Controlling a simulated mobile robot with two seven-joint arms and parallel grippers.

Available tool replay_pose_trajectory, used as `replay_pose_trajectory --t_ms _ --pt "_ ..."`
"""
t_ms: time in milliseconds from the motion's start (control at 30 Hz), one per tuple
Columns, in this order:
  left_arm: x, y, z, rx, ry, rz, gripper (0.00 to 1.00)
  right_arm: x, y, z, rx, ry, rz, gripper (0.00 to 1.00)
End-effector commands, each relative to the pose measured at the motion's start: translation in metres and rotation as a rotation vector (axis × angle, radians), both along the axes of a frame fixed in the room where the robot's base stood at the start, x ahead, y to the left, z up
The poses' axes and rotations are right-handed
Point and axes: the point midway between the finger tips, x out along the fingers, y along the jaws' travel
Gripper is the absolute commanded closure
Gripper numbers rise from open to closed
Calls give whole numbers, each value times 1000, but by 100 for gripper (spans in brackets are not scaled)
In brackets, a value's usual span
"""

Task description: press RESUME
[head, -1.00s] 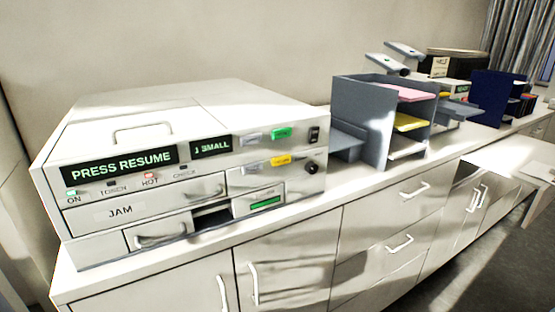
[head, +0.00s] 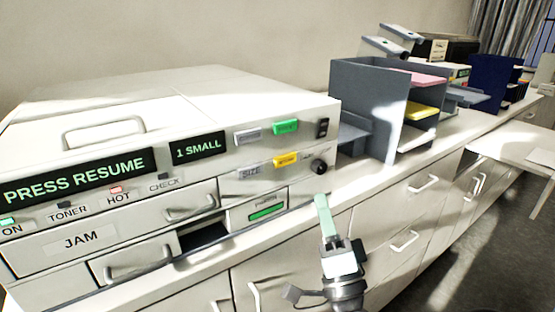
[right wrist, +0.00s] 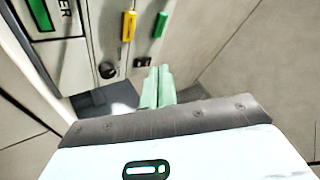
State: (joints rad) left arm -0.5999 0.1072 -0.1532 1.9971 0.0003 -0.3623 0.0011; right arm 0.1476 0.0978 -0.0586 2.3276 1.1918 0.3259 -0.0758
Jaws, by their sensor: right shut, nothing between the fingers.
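A white machine (head: 200,92) stands on the counter with a display reading "PRESS RESUME" (head: 76,176) and a smaller one reading "1 SMALL" (head: 198,149). Its right panel has a green button (head: 285,127), a grey button (head: 248,136), a yellow button (head: 285,160), a black switch (head: 322,128) and a black knob (head: 319,166). The lettering on the coloured buttons is too small to read. My right gripper (head: 321,202) is shut and empty, below the knob and apart from the buttons. In the right wrist view its pale green fingers (right wrist: 160,76) point toward the panel. My left gripper is not in view.
A grey paper sorter (head: 365,105) with coloured sheets stands just right of the machine. A dark blue holder (head: 495,82) stands farther along the counter. Cabinet handles (head: 424,182) project from the counter front. A drawer marked JAM (head: 82,239) is on the machine's lower left.

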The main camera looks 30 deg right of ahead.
Motion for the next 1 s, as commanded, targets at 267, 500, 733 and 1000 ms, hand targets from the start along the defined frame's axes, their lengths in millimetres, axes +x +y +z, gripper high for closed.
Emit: replay_pose_trajectory --t_ms 267,500,733,1000 --pt "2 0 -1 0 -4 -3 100 -3 -11 20 87 -72 2 100" --pt "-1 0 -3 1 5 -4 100 -3 -11 20 85 -70 1 100" --pt "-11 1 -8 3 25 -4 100 7 -10 19 85 -70 2 100" --pt "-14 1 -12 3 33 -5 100 39 -8 19 85 -70 1 100"
